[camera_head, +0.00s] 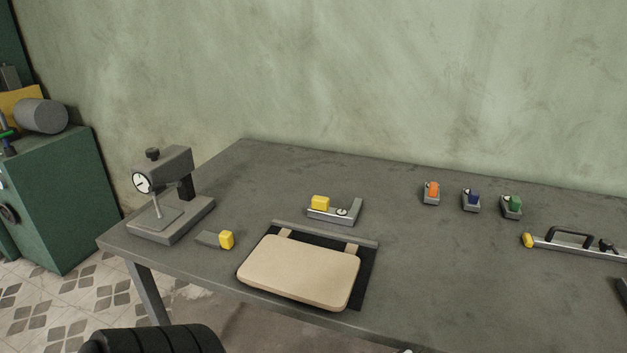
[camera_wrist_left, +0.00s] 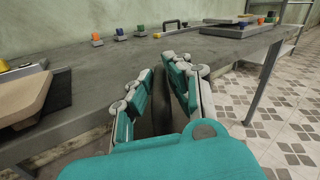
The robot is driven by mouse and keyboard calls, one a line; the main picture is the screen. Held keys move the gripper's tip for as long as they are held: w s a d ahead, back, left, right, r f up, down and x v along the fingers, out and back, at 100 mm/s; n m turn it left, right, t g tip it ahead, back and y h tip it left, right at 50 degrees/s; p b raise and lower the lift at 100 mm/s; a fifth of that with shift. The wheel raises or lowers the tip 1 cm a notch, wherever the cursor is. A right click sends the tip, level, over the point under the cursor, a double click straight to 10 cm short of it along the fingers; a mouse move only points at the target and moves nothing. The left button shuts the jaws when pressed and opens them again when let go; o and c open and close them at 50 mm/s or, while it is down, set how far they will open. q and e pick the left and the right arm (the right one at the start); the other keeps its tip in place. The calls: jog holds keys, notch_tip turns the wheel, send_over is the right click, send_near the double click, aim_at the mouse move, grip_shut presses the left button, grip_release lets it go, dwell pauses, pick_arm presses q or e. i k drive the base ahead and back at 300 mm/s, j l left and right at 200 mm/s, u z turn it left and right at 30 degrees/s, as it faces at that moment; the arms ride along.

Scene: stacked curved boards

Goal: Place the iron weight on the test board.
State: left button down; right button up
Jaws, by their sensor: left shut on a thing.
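A beige board (camera_head: 300,272) with rounded corners lies over a black mat near the table's front edge, with two small tan tabs at its back. It also shows at the left of the left wrist view (camera_wrist_left: 22,98). My left gripper (camera_wrist_left: 158,72) is shut on a dark thing (camera_wrist_left: 161,108), mostly hidden between its teal fingers; I cannot tell for sure that it is the iron weight. In the left wrist view this gripper appears in front of the table, to the right of the board. My right gripper is in neither view.
A dial gauge stand (camera_head: 172,195) is at the table's left end. A small yellow-ended block (camera_head: 226,240) and a yellow-ended gauge (camera_head: 337,210) lie near the board. Several coloured clamps and a handled bar (camera_head: 575,245) are to the right. The table between is clear.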

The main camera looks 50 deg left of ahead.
aim_at(304, 265)
jog(key=i+l+u, duration=0.1)
jog(key=l+u, duration=0.15)
jog(key=u, duration=0.15)
jog(key=i+l+u, duration=0.1)
jog(key=l+u, duration=0.15)
jog(key=u, duration=0.15)
